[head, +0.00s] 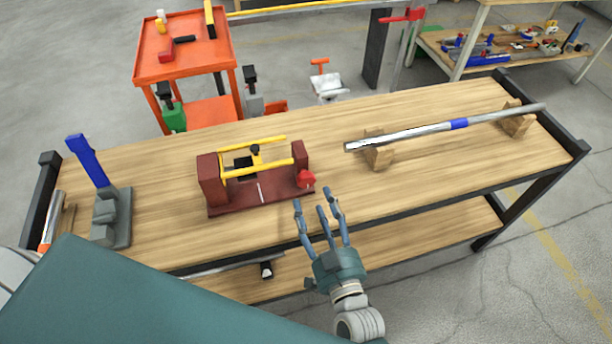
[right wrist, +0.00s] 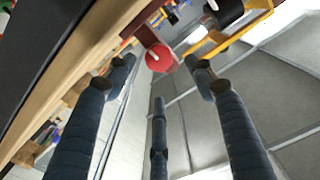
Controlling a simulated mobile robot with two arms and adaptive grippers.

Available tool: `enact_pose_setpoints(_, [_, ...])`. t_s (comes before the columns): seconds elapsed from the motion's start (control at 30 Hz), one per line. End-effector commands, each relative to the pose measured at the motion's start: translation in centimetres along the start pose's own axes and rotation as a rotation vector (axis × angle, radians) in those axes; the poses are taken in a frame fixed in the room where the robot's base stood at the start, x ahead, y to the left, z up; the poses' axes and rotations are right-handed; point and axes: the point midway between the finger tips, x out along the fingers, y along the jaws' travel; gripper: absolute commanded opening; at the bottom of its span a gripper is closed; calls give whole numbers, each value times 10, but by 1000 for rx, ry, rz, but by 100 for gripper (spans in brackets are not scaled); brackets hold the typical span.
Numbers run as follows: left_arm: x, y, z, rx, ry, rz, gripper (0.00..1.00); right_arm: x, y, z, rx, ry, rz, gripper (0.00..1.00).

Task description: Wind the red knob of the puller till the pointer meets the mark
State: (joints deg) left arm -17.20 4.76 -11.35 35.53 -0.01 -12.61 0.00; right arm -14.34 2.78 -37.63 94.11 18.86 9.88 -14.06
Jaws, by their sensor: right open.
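The puller has a dark red base (head: 235,199) with upright end blocks, yellow rods (head: 265,168) and a black slider (head: 243,170) between the blocks. Its red knob (head: 306,179) sits at the right end, low on the right block. A white mark (head: 261,192) crosses the front of the base; the pointer is too small to make out. My right gripper (head: 317,202) is open and empty, in front of the knob and apart from it. In the right wrist view the knob (right wrist: 159,58) shows between the spread fingers. My left gripper is out of view.
A blue-handled grey device (head: 110,215) stands at the table's left end. A metal bar (head: 420,132) with a blue band rests on wooden blocks at the right. An orange cart (head: 185,68) stands behind. Bare tabletop (head: 400,190) lies right of the puller.

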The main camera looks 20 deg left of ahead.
Motion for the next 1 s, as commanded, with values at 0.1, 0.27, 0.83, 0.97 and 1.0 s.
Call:
enact_pose_setpoints(0.1, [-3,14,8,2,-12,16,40,26,-1,-2,0,3,-1,54])
enact_pose_setpoints(0.27, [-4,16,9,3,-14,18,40,54,-1,-2,-1,1,-1,54])
enact_pose_setpoints(0.83, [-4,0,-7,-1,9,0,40,78,0,0,0,-1,0,50])
enact_pose_setpoints(0.97, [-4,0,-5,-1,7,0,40,78,0,0,-1,-1,-1,24])
enact_pose_setpoints(1.0, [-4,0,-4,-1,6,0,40,78,0,0,0,-1,-1,16])
